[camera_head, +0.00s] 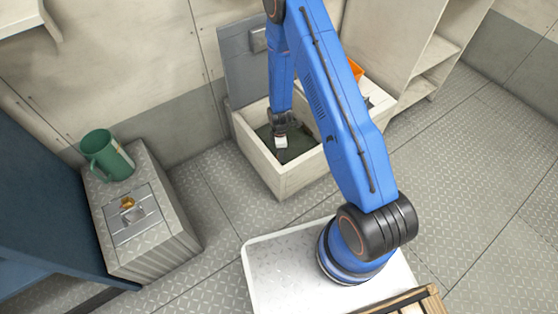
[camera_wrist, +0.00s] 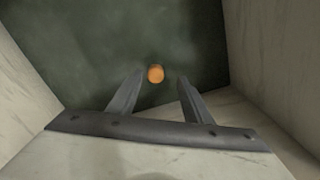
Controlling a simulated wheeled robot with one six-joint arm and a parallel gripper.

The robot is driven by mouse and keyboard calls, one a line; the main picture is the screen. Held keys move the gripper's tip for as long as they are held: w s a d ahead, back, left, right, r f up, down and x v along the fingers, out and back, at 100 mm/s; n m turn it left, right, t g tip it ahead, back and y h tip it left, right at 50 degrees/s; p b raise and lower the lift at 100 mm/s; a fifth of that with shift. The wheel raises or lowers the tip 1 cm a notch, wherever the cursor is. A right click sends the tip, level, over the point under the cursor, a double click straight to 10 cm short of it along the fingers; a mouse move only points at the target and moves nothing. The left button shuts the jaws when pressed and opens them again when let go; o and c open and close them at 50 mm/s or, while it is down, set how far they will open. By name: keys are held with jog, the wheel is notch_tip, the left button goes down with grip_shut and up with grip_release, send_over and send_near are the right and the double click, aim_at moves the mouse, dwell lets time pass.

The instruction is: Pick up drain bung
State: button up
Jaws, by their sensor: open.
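The drain bung appears to be the small round orange thing (camera_wrist: 155,73) in the wrist view. It lies on the dark green floor of a pale bin (camera_wrist: 285,85), a little beyond my fingertips and between their lines. My gripper (camera_wrist: 154,85) is open and empty, and its fingers do not touch the orange thing. In the head view my gripper (camera_head: 281,143) reaches down into the pale open bin (camera_head: 291,182). The orange thing inside the bin is hidden there behind my gripper and the bin's walls.
The bin's walls stand close on both sides of my gripper. A grey lid (camera_head: 245,68) stands raised behind the bin. At left, a green mug (camera_head: 106,155) and a metal plate with a brass fitting (camera_head: 128,204) are on a ribbed box (camera_head: 160,250). Shelves (camera_head: 440,50) stand at right.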

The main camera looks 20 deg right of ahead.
jog(key=shift+w+f, duration=0.15)
jog(key=shift+f, duration=1.2)
jog(key=shift+w+f, duration=0.15)
jog(key=shift+f, duration=1.15)
jog(key=c, duration=1.1)
